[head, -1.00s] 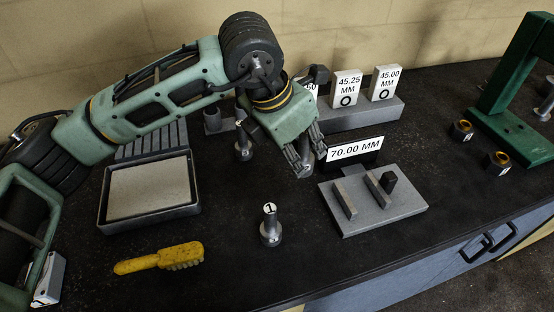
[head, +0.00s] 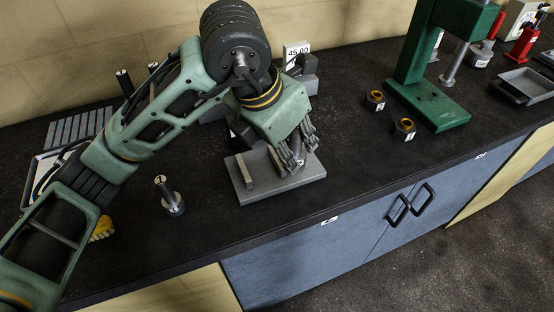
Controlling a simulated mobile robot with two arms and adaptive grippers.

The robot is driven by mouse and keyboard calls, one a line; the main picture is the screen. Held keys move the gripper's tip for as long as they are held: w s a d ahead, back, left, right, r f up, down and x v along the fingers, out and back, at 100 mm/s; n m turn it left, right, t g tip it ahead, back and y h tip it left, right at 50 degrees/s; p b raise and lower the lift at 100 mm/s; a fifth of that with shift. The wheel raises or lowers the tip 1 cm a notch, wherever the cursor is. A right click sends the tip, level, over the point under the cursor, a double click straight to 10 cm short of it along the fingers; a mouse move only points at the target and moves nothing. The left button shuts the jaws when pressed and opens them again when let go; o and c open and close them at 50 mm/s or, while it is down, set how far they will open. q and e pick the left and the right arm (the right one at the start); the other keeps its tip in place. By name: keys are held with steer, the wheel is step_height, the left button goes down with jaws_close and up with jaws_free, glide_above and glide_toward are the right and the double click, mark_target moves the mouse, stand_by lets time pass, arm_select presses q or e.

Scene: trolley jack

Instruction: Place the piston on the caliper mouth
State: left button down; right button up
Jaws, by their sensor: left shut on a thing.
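A metal piston (head: 172,198) with a wide round base and a tag on top stands upright on the black bench, left of the caliper. The grey caliper plate (head: 258,192) has an upright left jaw (head: 245,171) and a right jaw (head: 275,160), with a gap between them. My left gripper (head: 297,152) points down at the right jaw, its fingers shut where the caliper's black block stands. The fingers hide the block and most of their hold. I see no piston in the fingers. My right gripper is out of view.
A yellow brush (head: 103,228) lies partly behind my left arm. The bench is clear between the piston and its front edge (head: 215,250).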

arm_select(q)
steer(key=w+a+f+p, duration=0.1)
steer(key=w+a+f, duration=0.1)
steer(key=f, duration=0.1)
steer(key=w+a+f+p, duration=0.2)
steer(key=w+f, duration=0.1)
steer(key=w+a+f+p, duration=0.2)
steer(key=a+f, duration=0.1)
steer(key=shift+w, duration=0.4)
steer(key=shift+f, duration=0.6)
steer(key=c, duration=1.8)
jaws_free()
steer(key=o, duration=0.4)
steer(key=shift+o, duration=0.3)
arm_select(e)
step_height(320, 180, up, 5)
steer(key=w+a, duration=0.2)
steer(key=shift+w+a+r, duration=0.15)
steer(key=shift+w+r, duration=0.05)
steer(key=shift+w, duration=0.1)
